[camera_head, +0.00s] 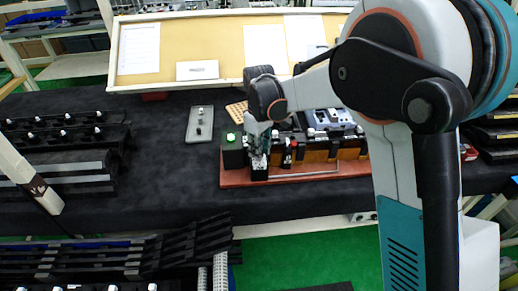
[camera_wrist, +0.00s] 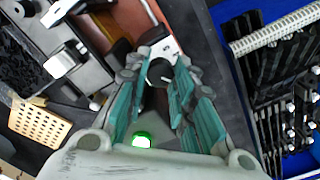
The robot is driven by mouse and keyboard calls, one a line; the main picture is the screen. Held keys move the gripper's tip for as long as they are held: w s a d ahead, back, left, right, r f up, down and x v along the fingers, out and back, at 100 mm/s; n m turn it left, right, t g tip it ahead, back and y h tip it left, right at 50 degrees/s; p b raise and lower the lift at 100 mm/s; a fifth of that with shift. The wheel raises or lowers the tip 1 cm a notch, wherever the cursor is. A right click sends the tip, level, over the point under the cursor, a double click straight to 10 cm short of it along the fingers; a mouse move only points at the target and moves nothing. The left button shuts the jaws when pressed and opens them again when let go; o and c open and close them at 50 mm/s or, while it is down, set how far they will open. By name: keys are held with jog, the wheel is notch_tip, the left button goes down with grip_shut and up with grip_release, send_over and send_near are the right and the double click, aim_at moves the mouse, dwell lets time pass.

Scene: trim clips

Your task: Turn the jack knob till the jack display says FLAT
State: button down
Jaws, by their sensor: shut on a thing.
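The jack knob (camera_wrist: 159,71) is a dark round knob between my gripper's teal fingertips in the wrist view, with a pale part just beyond it. My gripper (camera_wrist: 162,82) is shut on it from above. In the head view my gripper (camera_head: 259,160) is at the left end of the fixture on a red-brown base (camera_head: 290,179), and it hides the knob there. A green light glows on a dark box (camera_head: 231,155) just left of my gripper; the light (camera_wrist: 141,140) also shows between the finger bases. I cannot make out any jack display text.
A grey plate (camera_head: 199,124) lies left of the fixture, and a tan perforated block (camera_head: 237,111) lies behind it. Racks of dark strips (camera_head: 62,136) stand at the left. A board with papers (camera_head: 200,50) leans at the back.

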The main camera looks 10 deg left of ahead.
jog(key=shift+n, duration=1)
jog(key=c, duration=1.3)
grip_release()
jog(key=shift+c, duration=0.2)
jog(key=shift+r, duration=0.1)
notch_tip(320, 180, up, 12)
